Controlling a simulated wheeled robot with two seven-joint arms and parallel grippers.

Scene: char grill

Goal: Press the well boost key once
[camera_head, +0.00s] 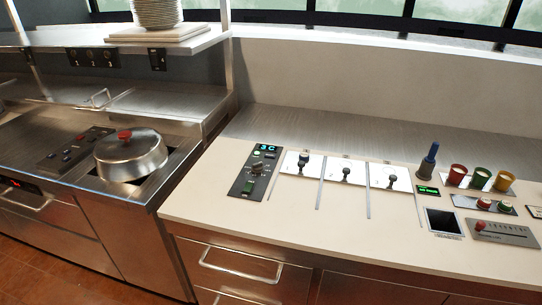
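A black control panel (255,171) lies at the left of the pale counter. It has a lit display (265,149) reading about "3 C", a round knob (256,168) and a green-lit key (248,186) near its front end. Another dark panel (75,149) with small keys lies on the steel unit at left, beside a domed lid (131,155) with a red knob. The labels are too small to read, so I cannot tell which key is the well boost key. Neither of my grippers is in view.
White plates with black levers (346,173) stand right of the panel. Further right are a blue-handled stick (428,161), coloured cups (479,178), a dark screen (443,221) and a slider panel (503,232). The counter's front strip (300,233) is clear. Plates (157,13) are stacked on the shelf.

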